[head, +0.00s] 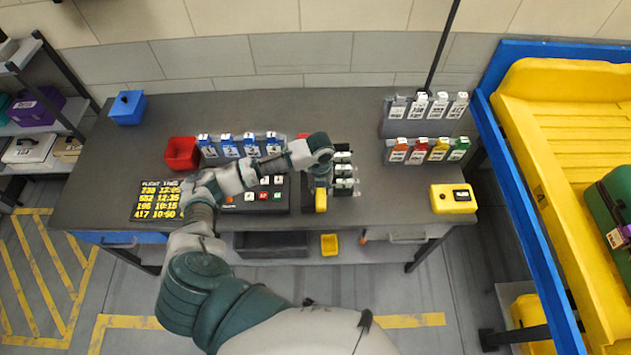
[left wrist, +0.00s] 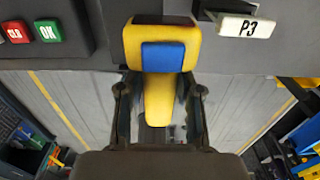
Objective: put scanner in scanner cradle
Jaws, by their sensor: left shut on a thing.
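The scanner (left wrist: 162,40) is yellow with a blue patch on top and shows in the left wrist view between the two fingers. In the head view its yellow part (head: 321,201) shows below my left wrist, near the desk's front edge. My left gripper (left wrist: 160,105) is shut on the scanner's narrow handle. In the head view the left gripper (head: 319,182) is partly hidden by its own arm. I cannot clearly make out a scanner cradle. My right gripper is in neither view.
The keypad (head: 262,198) lies left of the scanner, and a rack of labelled slots (head: 344,180) stands close on its right. A yellow box with a dark display (head: 453,198) sits at the desk's right end. Desk surface (head: 385,195) between them is clear.

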